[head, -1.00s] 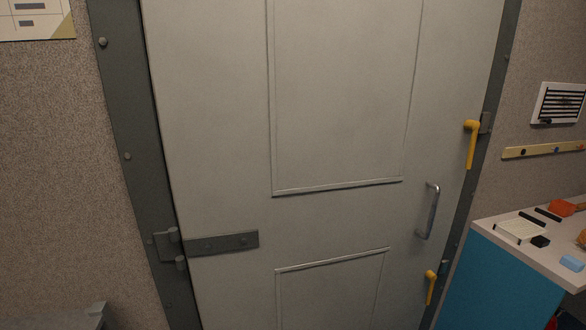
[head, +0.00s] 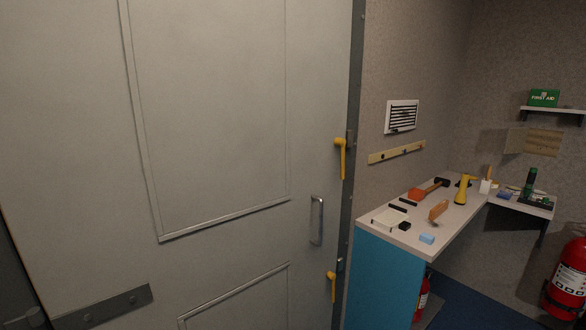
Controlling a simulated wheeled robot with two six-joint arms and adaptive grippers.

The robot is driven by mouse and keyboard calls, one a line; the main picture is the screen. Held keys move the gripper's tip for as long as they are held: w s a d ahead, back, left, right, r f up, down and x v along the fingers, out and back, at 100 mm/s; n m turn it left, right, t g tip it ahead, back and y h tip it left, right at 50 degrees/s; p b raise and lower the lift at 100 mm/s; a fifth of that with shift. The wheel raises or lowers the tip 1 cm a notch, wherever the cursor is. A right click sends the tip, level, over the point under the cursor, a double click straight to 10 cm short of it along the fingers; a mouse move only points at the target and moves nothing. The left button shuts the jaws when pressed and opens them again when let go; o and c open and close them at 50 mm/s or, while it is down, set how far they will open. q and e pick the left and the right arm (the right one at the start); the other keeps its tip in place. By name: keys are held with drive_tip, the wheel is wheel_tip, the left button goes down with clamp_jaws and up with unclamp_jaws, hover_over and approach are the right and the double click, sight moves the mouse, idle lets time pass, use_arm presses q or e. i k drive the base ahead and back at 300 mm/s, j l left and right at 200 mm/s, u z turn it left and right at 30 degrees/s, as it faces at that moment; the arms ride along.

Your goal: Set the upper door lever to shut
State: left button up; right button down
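The upper door lever (head: 342,158) is yellow and sits near the right edge of the grey door (head: 220,120). Its handle hangs down from a pivot at its top, beside a dark bracket on the frame. A second yellow lever (head: 331,286) is lower on the same edge and also points down. A metal pull handle (head: 317,220) stands between the two levers, a little to their left. Neither of my grippers is in view.
A red fire extinguisher (head: 567,279) stands at the far right. A first aid box (head: 544,98) is on a shelf. Blue floor shows between.

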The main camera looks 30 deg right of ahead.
sight(343, 161)
drive_tip(key=z, duration=1.2)
